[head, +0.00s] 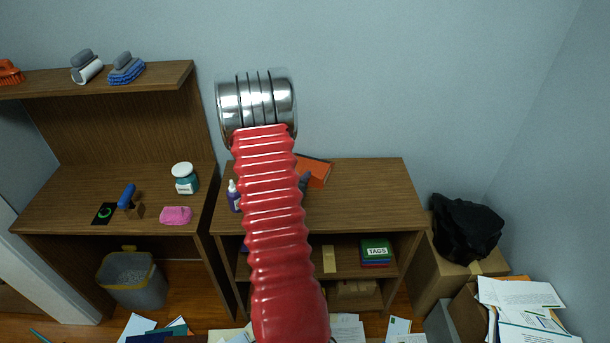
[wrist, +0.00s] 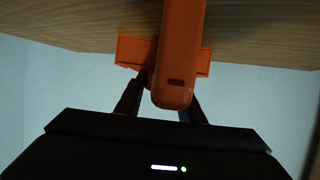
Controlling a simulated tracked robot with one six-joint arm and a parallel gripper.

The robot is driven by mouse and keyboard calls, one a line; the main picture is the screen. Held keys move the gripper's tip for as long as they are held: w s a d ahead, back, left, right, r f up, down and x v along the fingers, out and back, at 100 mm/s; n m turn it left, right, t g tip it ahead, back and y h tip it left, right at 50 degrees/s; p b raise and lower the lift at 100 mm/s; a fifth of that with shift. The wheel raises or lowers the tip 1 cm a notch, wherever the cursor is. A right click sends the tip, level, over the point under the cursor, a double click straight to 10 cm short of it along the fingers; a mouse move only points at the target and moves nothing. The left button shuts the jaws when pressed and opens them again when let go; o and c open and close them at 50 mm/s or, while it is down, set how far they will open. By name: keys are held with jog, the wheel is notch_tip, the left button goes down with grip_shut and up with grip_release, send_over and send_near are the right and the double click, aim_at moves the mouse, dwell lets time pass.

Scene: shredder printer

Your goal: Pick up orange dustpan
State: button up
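The orange dustpan (head: 318,171) shows in part in the head view, on the right desk against the wall, partly hidden behind my red arm. In the wrist view its long orange handle (wrist: 180,50) runs down from the top, and a flat orange part (wrist: 136,50) shows beside it. My gripper (wrist: 166,92) has dark fingers, one on each side of the handle's rounded end. The handle covers the fingertips, so I cannot tell whether they grip it or stand apart from it. In the head view my gripper is mostly hidden behind the arm.
A purple bottle (head: 234,196) stands left of my arm on the right desk (head: 375,195). The left desk holds a jar (head: 185,178), pink sponge (head: 176,215) and blue-handled item (head: 127,196). Brushes rest on the shelf (head: 160,80). The right desk's right part is clear.

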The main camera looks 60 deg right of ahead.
grip_shut()
dwell(0.3)
jog(key=shift+r, duration=0.1)
